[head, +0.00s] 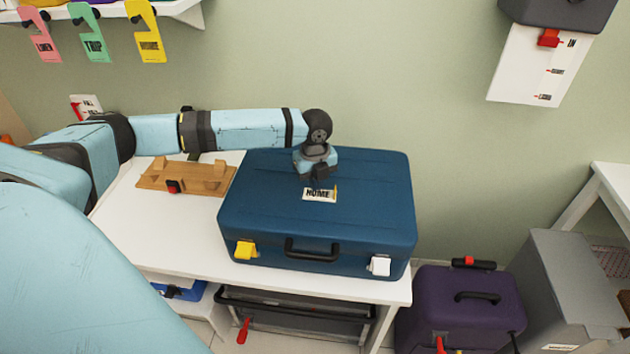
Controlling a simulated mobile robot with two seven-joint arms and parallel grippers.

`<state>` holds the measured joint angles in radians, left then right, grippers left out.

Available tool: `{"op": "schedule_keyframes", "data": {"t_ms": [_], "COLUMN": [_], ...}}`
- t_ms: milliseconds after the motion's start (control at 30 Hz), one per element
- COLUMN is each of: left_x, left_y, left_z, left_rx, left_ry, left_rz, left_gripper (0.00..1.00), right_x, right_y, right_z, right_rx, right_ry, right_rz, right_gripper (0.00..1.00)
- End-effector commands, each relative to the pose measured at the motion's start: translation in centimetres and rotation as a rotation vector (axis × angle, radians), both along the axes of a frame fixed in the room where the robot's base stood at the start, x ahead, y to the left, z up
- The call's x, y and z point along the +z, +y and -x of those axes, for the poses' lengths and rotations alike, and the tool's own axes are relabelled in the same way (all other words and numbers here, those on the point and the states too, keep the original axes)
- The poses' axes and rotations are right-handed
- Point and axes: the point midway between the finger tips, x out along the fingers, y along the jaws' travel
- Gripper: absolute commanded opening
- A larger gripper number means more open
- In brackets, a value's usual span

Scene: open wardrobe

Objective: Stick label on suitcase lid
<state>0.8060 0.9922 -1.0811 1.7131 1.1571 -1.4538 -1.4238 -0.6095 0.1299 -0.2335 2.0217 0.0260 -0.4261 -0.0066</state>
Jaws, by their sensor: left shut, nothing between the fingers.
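A closed blue suitcase (370,205) lies flat on a white table, with its black handle and a yellow and a white latch facing the front. A small white label reading "HOME" (319,194) lies on its lid, near the middle. My left gripper (319,180) is shut and empty just above the lid, directly behind the label. I cannot tell whether its fingertips touch the label's rear edge. My right gripper is not in view.
A wooden stand (200,178) sits on the table left of the suitcase. Colored tags (93,34) hang at upper left. A purple case (455,310) and a grey box (565,290) stand on the right. The table (140,235) is clear at front left.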

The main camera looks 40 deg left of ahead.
Motion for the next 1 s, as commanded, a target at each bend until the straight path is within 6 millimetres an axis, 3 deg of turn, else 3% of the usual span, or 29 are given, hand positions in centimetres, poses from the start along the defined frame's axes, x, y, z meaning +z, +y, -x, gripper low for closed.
{"op": "schedule_keyframes", "data": {"t_ms": [1000], "left_x": [-0.94], "left_y": [0.0], "left_z": [-0.01], "left_rx": [0.0], "left_ry": [0.0], "left_rz": [0.0], "left_gripper": [0.0], "right_x": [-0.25], "right_y": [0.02], "right_z": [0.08], "right_rx": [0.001], "right_ry": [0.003], "right_rz": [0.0], "right_gripper": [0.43]}}
